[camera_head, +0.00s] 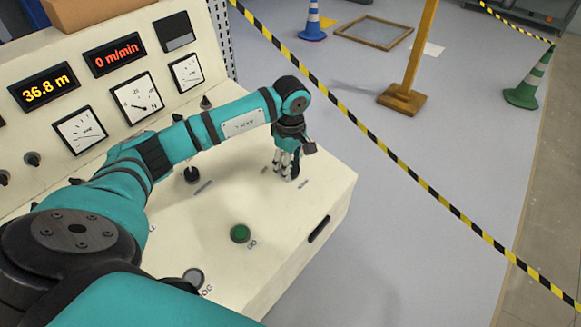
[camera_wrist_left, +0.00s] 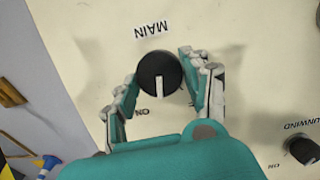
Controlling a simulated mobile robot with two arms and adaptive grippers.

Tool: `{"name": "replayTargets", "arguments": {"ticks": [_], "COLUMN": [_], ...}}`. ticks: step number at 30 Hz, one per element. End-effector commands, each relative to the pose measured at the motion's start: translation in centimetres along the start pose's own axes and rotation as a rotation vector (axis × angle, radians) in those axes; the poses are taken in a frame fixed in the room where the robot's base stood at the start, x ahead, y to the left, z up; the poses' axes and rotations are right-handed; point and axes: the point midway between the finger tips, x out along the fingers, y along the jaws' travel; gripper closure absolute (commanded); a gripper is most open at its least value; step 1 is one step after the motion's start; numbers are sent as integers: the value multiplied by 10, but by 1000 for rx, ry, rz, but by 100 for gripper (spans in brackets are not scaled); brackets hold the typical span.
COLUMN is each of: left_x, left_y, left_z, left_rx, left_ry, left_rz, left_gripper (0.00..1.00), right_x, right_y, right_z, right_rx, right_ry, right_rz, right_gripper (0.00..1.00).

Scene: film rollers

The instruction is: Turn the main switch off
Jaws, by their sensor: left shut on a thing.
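The main switch is a round black knob (camera_wrist_left: 157,74) with a white pointer line, under an upside-down MAIN label (camera_wrist_left: 152,30) in the left wrist view. The pointer faces the bottom of that picture. An ON label (camera_wrist_left: 144,112) sits close below the knob; another label at the right is partly covered by a finger. My left gripper (camera_head: 287,170) reaches down to the far right part of the console, and its fingers (camera_wrist_left: 158,79) are shut on the knob from both sides. In the head view the fingers mostly hide the knob. My right gripper is not in view.
The cream console (camera_head: 285,270) has a green button (camera_head: 240,233), a grey button (camera_head: 193,277) and another black knob (camera_head: 191,174). The upright panel reads 36.8 m (camera_head: 45,88) and 0 m/min (camera_head: 114,54). Striped barrier tape (camera_head: 360,128) crosses beyond the console.

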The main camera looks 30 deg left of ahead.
Motion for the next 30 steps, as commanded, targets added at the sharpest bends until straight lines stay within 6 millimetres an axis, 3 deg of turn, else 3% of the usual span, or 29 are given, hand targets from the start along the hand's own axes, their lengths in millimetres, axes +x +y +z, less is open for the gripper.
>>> {"name": "replayTargets", "arguments": {"ticks": [18, 30], "left_x": [2, 0], "left_y": [-2, -2], "left_z": [1, 1], "left_rx": [-545, -747], "left_ry": [0, -1], "left_rz": [124, 169], "left_gripper": [84, 84], "right_x": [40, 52], "right_y": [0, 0], "right_z": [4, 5], "right_rx": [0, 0], "right_ry": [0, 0], "right_rz": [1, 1], "right_gripper": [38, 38]}}
